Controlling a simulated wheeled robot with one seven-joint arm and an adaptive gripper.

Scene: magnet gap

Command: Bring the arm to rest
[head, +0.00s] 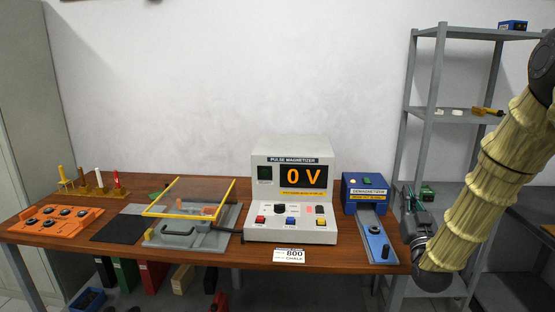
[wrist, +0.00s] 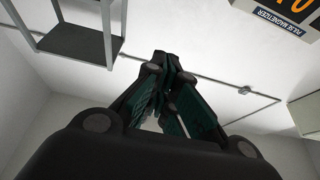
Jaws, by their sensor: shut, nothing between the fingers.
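My arm (head: 487,185), in a pale ribbed sleeve, comes down from the upper right of the head view and bends at its lower end beside the table's right end. My gripper (head: 412,197) points upward there, to the right of the blue demagnetizer and in front of the shelf rack. In the wrist view my gripper (wrist: 168,65) has its dark green-padded fingers together, with nothing held. Its tips point toward the wall, apart from any object.
The wooden table (head: 215,250) bears the pulse magnetizer (head: 291,195) reading "0 V", the demagnetizer (head: 367,194), a yellow-framed clear cover (head: 188,198), an orange tray (head: 55,220) and a black mat (head: 118,229). The grey shelf rack (head: 425,98) stands close behind my gripper.

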